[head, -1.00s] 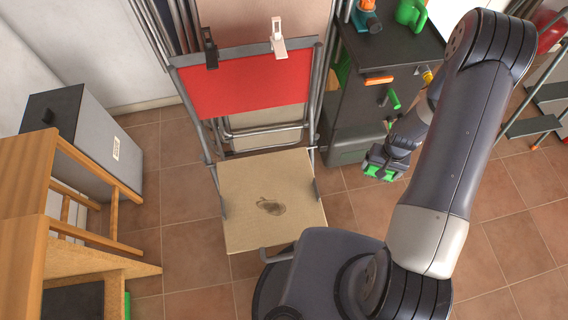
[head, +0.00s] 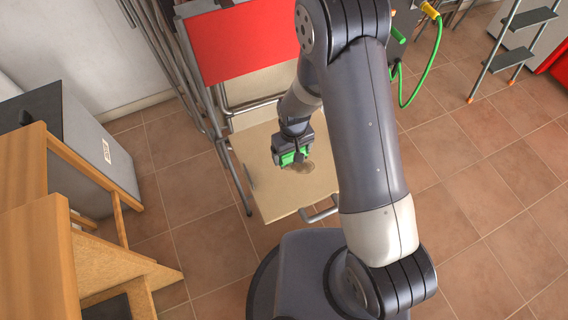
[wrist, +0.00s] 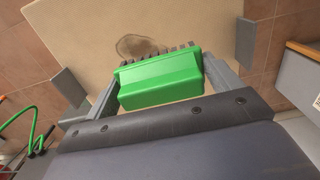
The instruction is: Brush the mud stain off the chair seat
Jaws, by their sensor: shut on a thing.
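The chair seat (head: 262,184) is a tan board under a red backrest. The brown mud stain (wrist: 140,46) lies on the seat in the wrist view, just beyond the brush; in the head view the stain (head: 306,167) is partly hidden by my gripper and arm. My gripper (head: 293,158) is over the seat, shut on a green brush. The brush (wrist: 160,80) shows as a green block with dark bristles on its far side, at the near edge of the stain. I cannot tell whether the bristles touch the seat.
A wooden frame (head: 100,262) and a grey box (head: 100,150) stand to the left. A green hose (head: 425,80) hangs at the upper right, near a step ladder (head: 515,45). Tiled floor (head: 480,210) is open on the right.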

